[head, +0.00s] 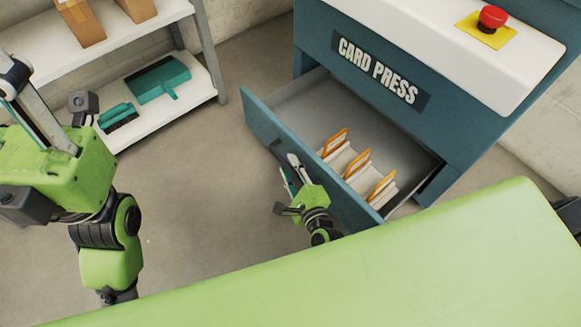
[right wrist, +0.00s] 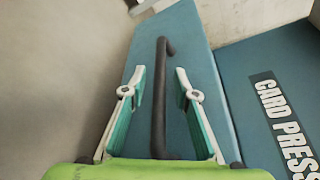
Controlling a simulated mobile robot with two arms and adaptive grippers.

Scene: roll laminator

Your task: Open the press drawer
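The teal press drawer (head: 258,124) is pulled out from the card press (head: 440,112), and its grey inside shows. Orange-edged cards (head: 357,164) stand in a white rack inside it. My right gripper (head: 291,170) is at the drawer's front. In the right wrist view, the dark bar handle (right wrist: 159,95) runs between the fingers of this gripper (right wrist: 160,78), with a visible gap on both sides. The gripper is open. My left gripper (head: 18,85) is at the left edge, far from the drawer; only part of its fingers shows, so its opening is unclear.
A white shelf (head: 130,28) at upper left holds cardboard boxes; its lower board holds a teal dustpan (head: 157,79) and a brush (head: 117,117). A red button (head: 492,17) sits on the press top. The floor (head: 200,190) between shelf and drawer is clear.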

